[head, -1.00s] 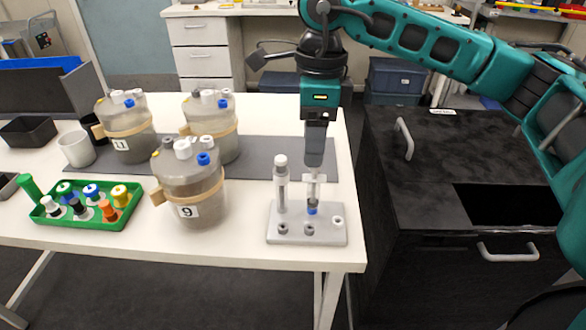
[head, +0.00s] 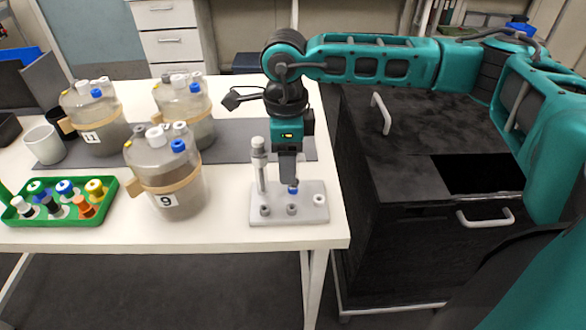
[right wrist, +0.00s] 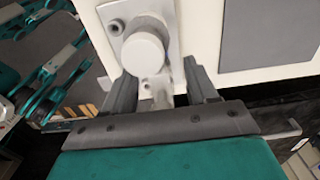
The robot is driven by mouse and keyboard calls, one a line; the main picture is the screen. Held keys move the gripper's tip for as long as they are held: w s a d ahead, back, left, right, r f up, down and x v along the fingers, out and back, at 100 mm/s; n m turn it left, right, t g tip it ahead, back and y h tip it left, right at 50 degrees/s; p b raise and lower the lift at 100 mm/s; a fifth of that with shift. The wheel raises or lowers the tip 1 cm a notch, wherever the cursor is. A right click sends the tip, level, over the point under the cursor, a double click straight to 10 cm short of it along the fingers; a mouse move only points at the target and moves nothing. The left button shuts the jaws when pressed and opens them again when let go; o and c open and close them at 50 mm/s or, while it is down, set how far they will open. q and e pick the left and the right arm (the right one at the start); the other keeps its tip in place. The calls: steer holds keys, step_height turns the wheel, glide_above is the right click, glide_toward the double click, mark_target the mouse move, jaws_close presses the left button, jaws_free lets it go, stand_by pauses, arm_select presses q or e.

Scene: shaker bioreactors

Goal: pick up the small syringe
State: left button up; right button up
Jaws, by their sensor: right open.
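The small syringe stands upright in a light grey rack (head: 310,207) at the table's right end. In the head view my right gripper hides most of it; only its blue lower part (head: 293,190) shows. My right gripper (head: 288,181) points straight down over it. In the right wrist view the gripper (right wrist: 160,90) is open, with the pale small syringe (right wrist: 158,88) between its fingers; I cannot tell whether they touch it. A larger syringe (head: 259,165) stands just to the left in the same rack; its round white top (right wrist: 143,52) is close to the fingers. My left gripper is not in view.
A bioreactor marked 9 (head: 167,180) stands left of the rack, with two more behind. A green tray (head: 108,188) of capped bottles lies at the left. A dark cabinet (head: 400,190) stands right of the table.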

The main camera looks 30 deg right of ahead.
steer(key=shift+f, duration=0.85)
steer(key=shift+c, duration=0.3)
jaws_close()
steer(key=shift+r, duration=0.1)
step_height(320, 180, up, 20)
steer(key=shift+p, duration=0.4)
